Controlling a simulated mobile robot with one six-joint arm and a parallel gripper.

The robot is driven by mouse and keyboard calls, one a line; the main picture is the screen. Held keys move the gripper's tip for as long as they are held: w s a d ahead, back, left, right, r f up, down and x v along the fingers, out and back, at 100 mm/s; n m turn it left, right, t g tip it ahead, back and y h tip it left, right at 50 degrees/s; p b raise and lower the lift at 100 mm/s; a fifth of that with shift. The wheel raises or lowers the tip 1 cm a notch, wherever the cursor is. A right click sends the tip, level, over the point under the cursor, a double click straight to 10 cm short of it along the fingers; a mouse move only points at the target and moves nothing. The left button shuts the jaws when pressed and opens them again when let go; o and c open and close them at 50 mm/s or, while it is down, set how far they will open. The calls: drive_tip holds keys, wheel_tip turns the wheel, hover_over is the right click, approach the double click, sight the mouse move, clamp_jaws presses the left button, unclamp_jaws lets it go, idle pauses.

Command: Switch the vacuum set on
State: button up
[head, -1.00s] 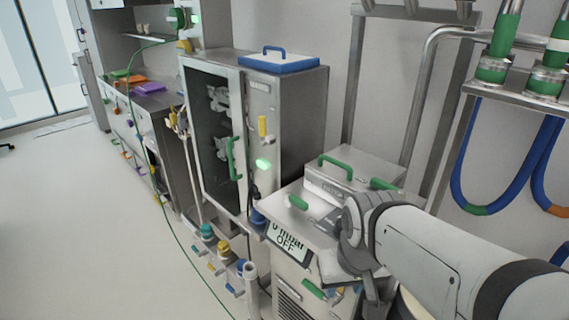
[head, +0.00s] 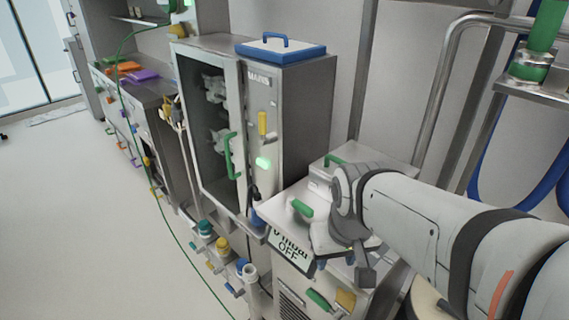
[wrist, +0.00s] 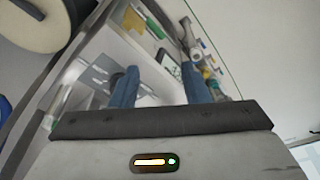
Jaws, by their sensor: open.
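The vacuum set is a steel cabinet (head: 292,205) with a sloped display (head: 289,252) reading mbar and OFF. The number above is partly cut off by a green handle (head: 302,208) and my arm. Below the display are a green handle (head: 319,300) and a yellow handle (head: 345,300). My gripper (head: 336,262) hangs at the cabinet's front edge, right of the display, mostly hidden by my wrist. In the wrist view my gripper (wrist: 158,80) has its blue fingers apart with nothing held between them. The display (wrist: 168,65) shows beyond the fingers. I cannot tell whether they touch the cabinet.
A glass-fronted oven (head: 258,110) with a green light and a blue-rimmed lid stands left of the vacuum set. Valves with coloured caps (head: 222,246) stick out below it. Blue hoses (head: 492,150) hang at the right. The floor (head: 80,230) at the left is clear.

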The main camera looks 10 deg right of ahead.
drive_tip(key=w+r+n+p, duration=0.2)
drive_tip(key=w+r+p, duration=0.1)
drive_tip(key=w, duration=0.6)
drive_tip(key=n+g+p, duration=0.2)
drive_tip(key=n+p, duration=0.2)
drive_tip(key=n, duration=0.1)
approach(304, 206)
drive_tip(key=shift+s+f, duration=0.2)
drive_tip(key=shift+f, duration=0.1)
drive_tip(key=shift+w+f, duration=0.25)
drive_tip(key=shift+f, duration=0.4)
wheel_tip(304, 206, down, 7)
drive_tip(key=shift+f+p, duration=0.1)
drive_tip(key=shift+p, duration=0.55)
clamp_jaws()
